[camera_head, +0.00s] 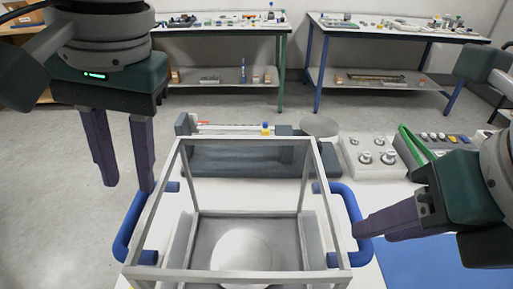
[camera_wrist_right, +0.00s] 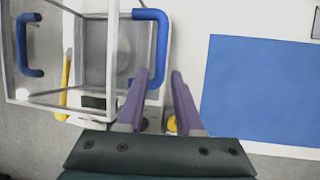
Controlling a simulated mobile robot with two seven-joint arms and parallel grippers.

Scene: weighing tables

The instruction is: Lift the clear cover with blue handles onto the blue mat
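The clear cover (camera_head: 240,170) is a see-through box with a grey frame, standing over a round pan (camera_head: 240,250). Its left blue handle (camera_head: 124,238) and right blue handle (camera_head: 352,215) stick out at the sides. My left gripper (camera_head: 127,187) is open and points down just above the left handle. My right gripper (camera_head: 358,230) is at the right handle. In the right wrist view its fingers (camera_wrist_right: 160,72) are apart, with the handle (camera_wrist_right: 161,40) between their tips.
A weight set (camera_head: 372,155) and a green-edged tray (camera_head: 415,145) stand right of the cover. Two cluttered tables (camera_head: 220,28) (camera_head: 400,30) stand at the back, across open floor. The mat is clear.

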